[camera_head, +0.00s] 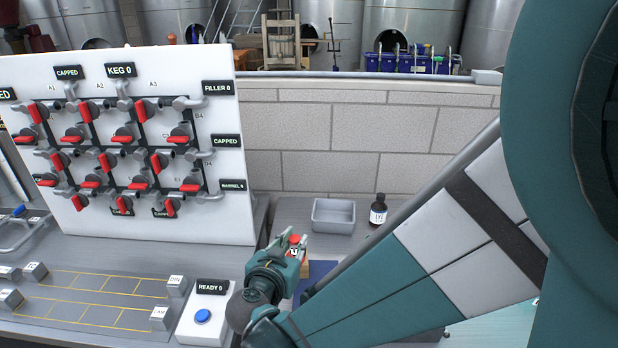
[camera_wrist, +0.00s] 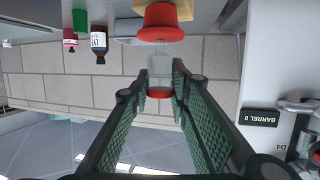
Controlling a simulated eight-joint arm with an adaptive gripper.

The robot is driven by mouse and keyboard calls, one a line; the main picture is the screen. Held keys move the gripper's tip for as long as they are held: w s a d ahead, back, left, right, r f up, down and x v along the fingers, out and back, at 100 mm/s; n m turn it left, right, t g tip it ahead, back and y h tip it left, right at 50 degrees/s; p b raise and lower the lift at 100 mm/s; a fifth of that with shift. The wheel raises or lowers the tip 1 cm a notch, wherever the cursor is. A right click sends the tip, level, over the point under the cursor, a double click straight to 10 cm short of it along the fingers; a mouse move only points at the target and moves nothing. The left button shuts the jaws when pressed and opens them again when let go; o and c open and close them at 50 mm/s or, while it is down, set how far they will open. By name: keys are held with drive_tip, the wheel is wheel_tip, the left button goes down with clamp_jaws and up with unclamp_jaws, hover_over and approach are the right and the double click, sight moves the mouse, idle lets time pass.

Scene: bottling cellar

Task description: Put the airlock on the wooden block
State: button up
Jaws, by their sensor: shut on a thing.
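My gripper (camera_head: 293,246) is low over the bench in the head view. It is shut on the airlock (camera_head: 295,239), whose red top shows between the fingers. The wrist view looks upside down. There my fingers (camera_wrist: 160,88) close on the airlock's clear body (camera_wrist: 160,68), with a red cap at one end and a wider red bung at the other. The wooden block (camera_head: 305,269) shows as a small tan patch just behind and below my gripper. Most of it is hidden, and I cannot tell whether the airlock touches it.
A blue mat (camera_head: 322,268) lies beside the block. A grey tray (camera_head: 333,226) and a dark bottle (camera_head: 378,212) stand behind. A white valve panel (camera_head: 70,205) rises at the left. A box with a blue button (camera_head: 203,316) is left of my gripper.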

drive_tip(key=shift+f, duration=0.2)
drive_tip(key=o, duration=0.9)
drive_tip(key=shift+r, duration=0.2)
drive_tip(key=shift+s+a+r, duration=0.1)
drive_tip(key=shift+s+r, duration=0.05)
drive_tip(key=shift+s, duration=0.3)
drive_tip(key=p+v, duration=0.2)
drive_tip(key=v, duration=0.9)
drive_tip(key=shift+p, duration=0.3)
